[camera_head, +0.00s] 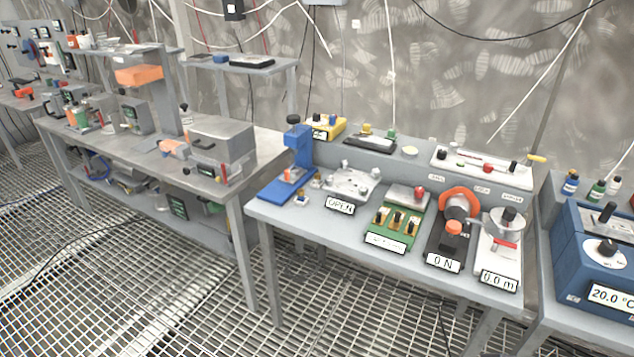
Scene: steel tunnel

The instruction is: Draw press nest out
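A small blue press (298,143) stands at the left end of the middle bench, with an upright column and a head at the top. Its flat blue base plate (276,190) reaches toward the front left edge of the bench. A small orange and pale part (292,174) sits low on the press, below the head. It may be the nest, but it is too small to tell how far in or out it stands. Neither of my grippers is in view.
Right of the press on the middle bench (340,226) are a clear fixture marked OPEN (350,182), a green board (397,222), an orange ring device (459,202) and a spool device (503,225). A blue bath (590,250) stands far right. Grated floor (170,300) is open in front.

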